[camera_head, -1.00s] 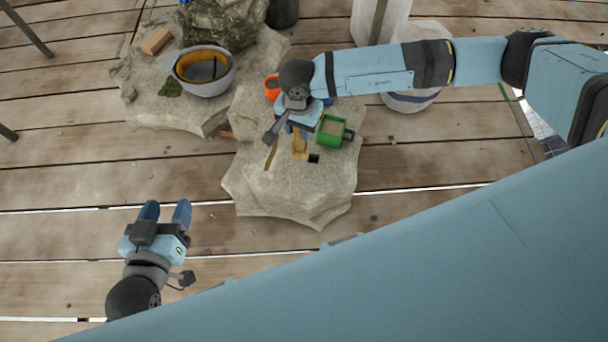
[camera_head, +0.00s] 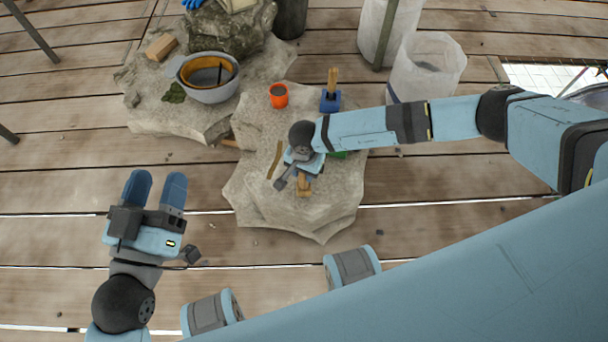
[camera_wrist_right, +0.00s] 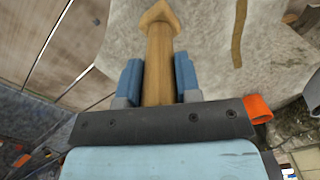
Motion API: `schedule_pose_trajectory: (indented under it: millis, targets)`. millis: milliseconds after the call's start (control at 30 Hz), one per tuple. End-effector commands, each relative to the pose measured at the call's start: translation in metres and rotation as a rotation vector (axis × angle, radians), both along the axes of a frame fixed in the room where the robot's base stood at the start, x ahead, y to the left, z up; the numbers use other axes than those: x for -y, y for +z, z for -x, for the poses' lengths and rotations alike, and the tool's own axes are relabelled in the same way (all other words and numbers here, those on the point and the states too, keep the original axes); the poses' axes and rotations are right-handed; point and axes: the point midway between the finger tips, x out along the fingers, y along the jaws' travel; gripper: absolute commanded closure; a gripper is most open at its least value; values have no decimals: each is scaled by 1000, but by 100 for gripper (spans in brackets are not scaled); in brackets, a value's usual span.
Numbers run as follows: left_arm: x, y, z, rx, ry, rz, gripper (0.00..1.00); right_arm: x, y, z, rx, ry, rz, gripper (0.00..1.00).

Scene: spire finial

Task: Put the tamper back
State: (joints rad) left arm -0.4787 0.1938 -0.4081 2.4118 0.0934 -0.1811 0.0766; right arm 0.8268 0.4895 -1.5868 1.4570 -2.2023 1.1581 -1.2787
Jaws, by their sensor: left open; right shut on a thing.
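My right gripper (camera_head: 303,176) is shut on a wooden piece that looks like the tamper (camera_head: 304,187), over the near part of the pale rock slab. In the right wrist view the tamper (camera_wrist_right: 159,62) is a round wooden shaft between the blue fingers (camera_wrist_right: 158,80), with a wider pointed-looking end beyond them. I cannot tell whether that end touches the rock. My left gripper (camera_head: 155,190) is open and empty above the planks, left of the slab. The green box (camera_head: 338,155) is mostly hidden under my right arm.
On the slab (camera_head: 300,220) stand an orange cup (camera_head: 279,96) and a blue block (camera_head: 330,103) with an upright wooden handle. A thin brown stick (camera_head: 275,160) lies left of my right gripper. A grey bowl (camera_head: 208,84) and white buckets (camera_head: 428,68) are farther back.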

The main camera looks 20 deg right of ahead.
Motion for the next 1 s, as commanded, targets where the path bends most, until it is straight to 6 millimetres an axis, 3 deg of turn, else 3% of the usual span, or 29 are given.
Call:
schedule_pose_trajectory:
  millis: [100,267,500,533,600,1000]
  targets:
    - [3,8,1,45,-11,27,43,0,-18,0,-1,0,1,97]
    - [4,14,1,59,-15,36,43,0,-18,0,0,0,0,97]
    - [5,6,2,40,-18,30,43,0,-23,0,0,0,0,97]
    - [5,6,1,34,-19,28,43,0,-21,0,0,0,0,62]
    - [4,6,1,34,-18,28,43,0,-21,0,0,0,0,46]
    - [3,15,1,51,-12,30,43,0,-12,-1,1,0,-1,43]
